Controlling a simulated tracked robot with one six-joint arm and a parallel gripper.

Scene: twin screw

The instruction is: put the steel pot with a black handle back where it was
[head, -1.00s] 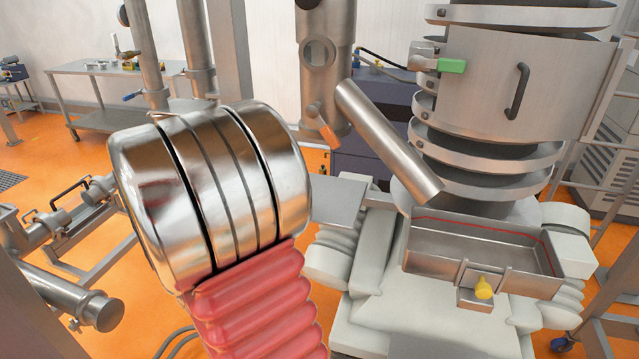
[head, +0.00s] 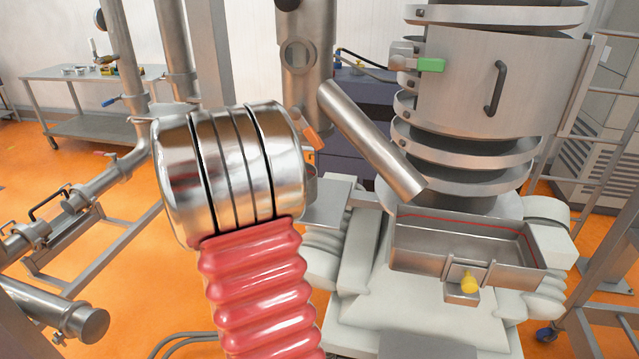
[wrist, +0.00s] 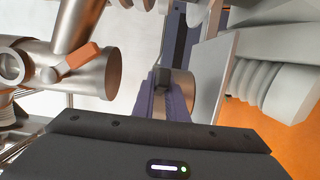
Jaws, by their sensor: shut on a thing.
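In the wrist view my gripper (wrist: 161,100) is shut on the dark handle (wrist: 160,77) of the steel pot. Only a rounded part of the steel pot (wrist: 183,88) shows, just right of the fingers. A flat grey plate (wrist: 214,72) stands close to its right; I cannot tell whether they touch. In the head view my arm's steel wrist and red bellows hide the gripper and most or all of the pot. The same grey plate (head: 338,203) shows right of my arm there.
A vertical steel pipe with an orange lever (wrist: 78,58) is left of the gripper. A large round machine (head: 490,85) stands behind.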

